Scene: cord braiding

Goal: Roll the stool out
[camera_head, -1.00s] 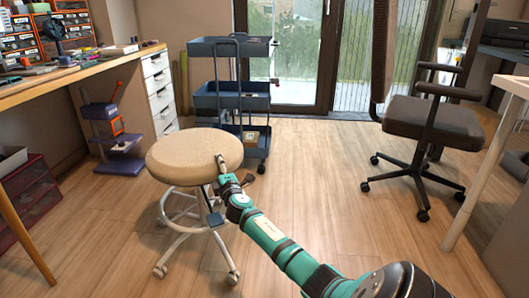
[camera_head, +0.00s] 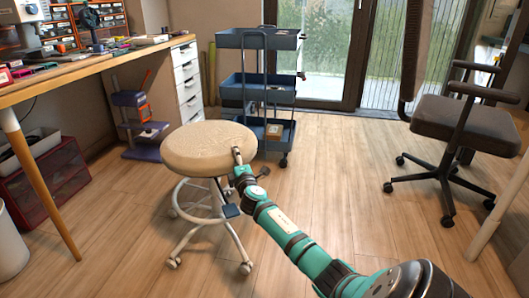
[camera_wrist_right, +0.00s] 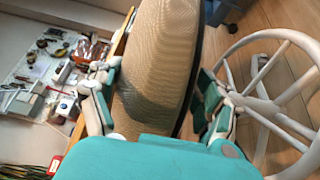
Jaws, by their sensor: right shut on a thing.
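The stool (camera_head: 207,146) has a round beige seat and a white wheeled base with a foot ring. It stands upright on the wooden floor, left of the picture's middle in the head view. My right gripper (camera_head: 239,160) is shut on the right edge of its seat. In the right wrist view the seat (camera_wrist_right: 155,65) sits between the two fingers (camera_wrist_right: 155,105), one on the top face and one on the underside. The white foot ring (camera_wrist_right: 235,62) shows at the right of that view. My left gripper is not in view.
A workbench (camera_head: 100,68) with tools and white drawers runs along the left. A dark blue trolley (camera_head: 258,90) stands behind the stool. An office chair (camera_head: 470,122) is at the right. A red drawer box (camera_head: 45,180) sits under the bench. The floor in the middle is clear.

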